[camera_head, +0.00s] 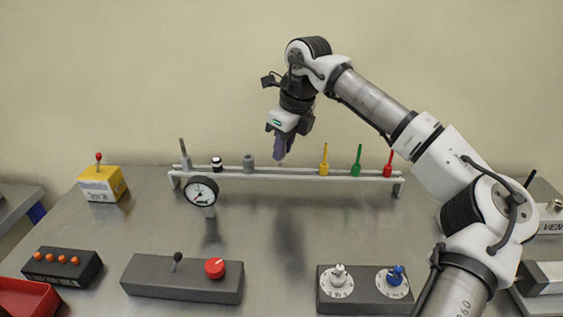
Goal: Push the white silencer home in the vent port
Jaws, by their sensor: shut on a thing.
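My gripper (281,149) points down just above the rail, between the grey fitting and the yellow piece. It is shut on a small pale piece (281,160), which looks like the white silencer. Only its lower end shows below the fingers, close to the rail; I cannot tell whether it touches. A grey block with lettering that begins "VEN" (553,228) stands at the right edge, partly cut off. The vent port opening itself cannot be made out.
The rail (238,173) carries a grey fitting (249,162) and yellow (324,158), green (357,160) and red (389,163) pieces. A gauge (201,190) stands before it. Control boxes (180,279) line the front. The table's middle is clear. My arm crosses the right side.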

